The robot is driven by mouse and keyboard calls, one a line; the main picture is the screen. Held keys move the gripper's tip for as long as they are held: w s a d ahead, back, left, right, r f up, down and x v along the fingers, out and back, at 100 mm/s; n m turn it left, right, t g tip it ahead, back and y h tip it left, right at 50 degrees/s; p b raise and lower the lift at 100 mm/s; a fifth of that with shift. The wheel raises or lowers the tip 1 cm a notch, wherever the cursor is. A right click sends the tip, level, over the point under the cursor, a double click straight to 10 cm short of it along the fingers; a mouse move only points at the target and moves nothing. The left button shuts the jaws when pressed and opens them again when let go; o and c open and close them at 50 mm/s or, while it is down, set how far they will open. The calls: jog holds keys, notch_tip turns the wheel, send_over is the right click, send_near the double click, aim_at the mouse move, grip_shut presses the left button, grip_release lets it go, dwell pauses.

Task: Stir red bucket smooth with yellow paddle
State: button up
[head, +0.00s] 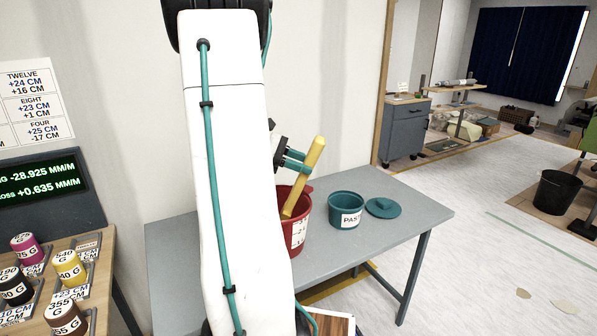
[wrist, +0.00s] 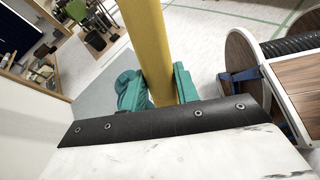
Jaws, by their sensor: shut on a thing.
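The red bucket (head: 298,232) stands on the grey table, partly hidden behind my white arm. The yellow paddle (head: 303,178) is tilted, its upper end leaning right and its lower end at the bucket's mouth. Whether its lower tip is in any contents cannot be seen. My gripper (head: 295,161) is shut on the paddle above the bucket. In the wrist view the teal fingers of my gripper (wrist: 160,92) close on both sides of the yellow paddle (wrist: 148,45). The bucket cannot be made out in the wrist view.
A teal paste tub (head: 346,211) stands right of the bucket, with a teal lid (head: 383,207) beside it on the grey table (head: 410,212). Small labelled weights (head: 68,268) sit on a wooden bench at left. A black bin (head: 556,192) stands far right. The table's right end is clear.

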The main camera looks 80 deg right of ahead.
aim_at(319, 138)
jog(key=shift+s+a+r, duration=0.25)
jog(key=shift+s+r, duration=0.5)
jog(key=shift+r, duration=1.1)
jog(key=shift+s+a+r, duration=0.25)
jog(key=shift+s+r, duration=0.45)
jog(key=shift+r, duration=1.1)
jog(key=shift+s+a+r, duration=0.25)
jog(key=shift+s+r, duration=0.5)
jog(key=shift+r, duration=1.1)
jog(key=shift+r, duration=2.5)
